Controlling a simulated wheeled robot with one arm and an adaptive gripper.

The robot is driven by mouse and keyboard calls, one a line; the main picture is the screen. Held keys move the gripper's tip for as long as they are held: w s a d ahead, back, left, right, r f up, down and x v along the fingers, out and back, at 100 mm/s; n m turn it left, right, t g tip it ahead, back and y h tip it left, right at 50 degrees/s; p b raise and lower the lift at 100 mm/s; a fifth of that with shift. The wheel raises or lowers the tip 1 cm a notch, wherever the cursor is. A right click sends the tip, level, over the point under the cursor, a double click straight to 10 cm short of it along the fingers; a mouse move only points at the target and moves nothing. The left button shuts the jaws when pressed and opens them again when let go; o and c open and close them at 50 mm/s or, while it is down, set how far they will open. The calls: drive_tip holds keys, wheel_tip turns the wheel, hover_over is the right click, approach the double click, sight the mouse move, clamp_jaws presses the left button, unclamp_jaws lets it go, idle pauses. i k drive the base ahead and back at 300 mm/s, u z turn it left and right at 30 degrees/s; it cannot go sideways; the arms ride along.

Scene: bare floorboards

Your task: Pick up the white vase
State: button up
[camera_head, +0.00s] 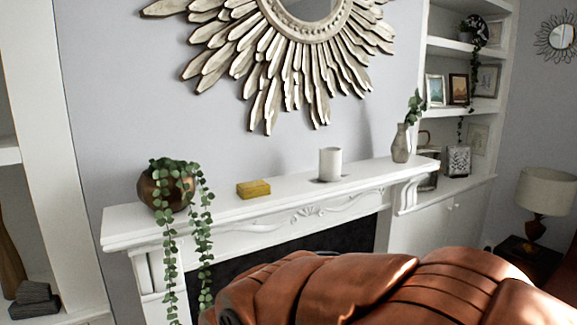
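A plain white cylindrical vase (330,163) stands upright on the white mantelpiece (285,204), right of the middle. A narrower grey-white vase (401,144) with a leafy green sprig stands near the mantel's right end. My gripper does not show in this view.
A yellow block (253,188) and a copper pot (165,189) with a trailing plant also sit on the mantel. A sunburst mirror (303,12) hangs above. Brown leather-like furniture (380,287) fills the lower front, before the fireplace. Shelves (460,105) and a lamp (546,191) are right.

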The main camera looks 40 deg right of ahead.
sight(330, 157)
drive_tip(key=u, duration=0.75)
drive_tip(key=k, duration=0.45)
drive_tip(key=z, duration=1.2)
